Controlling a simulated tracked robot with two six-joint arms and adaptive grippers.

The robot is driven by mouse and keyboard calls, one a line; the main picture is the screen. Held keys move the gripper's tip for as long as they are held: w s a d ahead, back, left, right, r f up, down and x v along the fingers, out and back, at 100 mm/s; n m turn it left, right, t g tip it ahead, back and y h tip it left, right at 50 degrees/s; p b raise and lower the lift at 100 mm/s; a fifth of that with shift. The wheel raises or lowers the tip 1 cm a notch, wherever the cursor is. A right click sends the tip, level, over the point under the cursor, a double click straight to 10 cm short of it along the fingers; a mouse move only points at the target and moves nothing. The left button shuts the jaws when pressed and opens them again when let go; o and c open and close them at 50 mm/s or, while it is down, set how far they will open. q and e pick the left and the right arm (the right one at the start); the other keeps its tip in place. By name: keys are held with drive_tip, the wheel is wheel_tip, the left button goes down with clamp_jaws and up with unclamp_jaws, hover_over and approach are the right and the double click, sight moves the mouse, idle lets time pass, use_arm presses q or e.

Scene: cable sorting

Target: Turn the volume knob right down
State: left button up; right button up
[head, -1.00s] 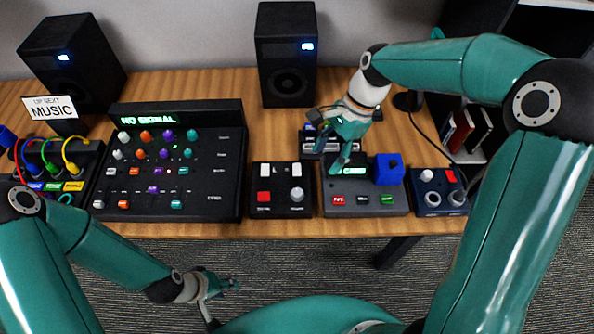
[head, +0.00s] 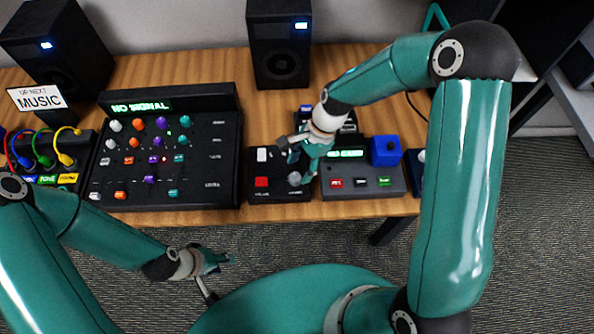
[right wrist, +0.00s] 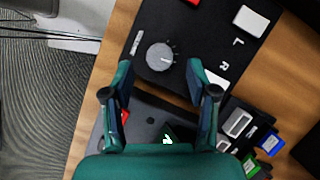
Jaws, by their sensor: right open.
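The knob is a round grey dial with tick marks around it, on a small black box (head: 263,197). In the right wrist view the knob (right wrist: 160,56) lies just ahead of and between my right fingertips, with a small unreadable label beside it. My right gripper (right wrist: 160,68) is open and empty; I cannot tell whether it touches the knob. In the head view my right gripper (head: 302,174) points down over the right side of the box and partly hides its controls. My left gripper (head: 217,277) is open and empty, low in front of the table.
A large mixer (head: 205,160) with a "NO SIGNAL" display stands left of the box. A grey unit with a blue cube (head: 385,150) stands close on the right. Two speakers, one of them centred (head: 279,55), stand behind. Coloured cables (head: 60,158) lie at far left.

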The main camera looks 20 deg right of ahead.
sight(296, 176)
drive_tip(key=shift+x, duration=1.75)
clamp_jaws()
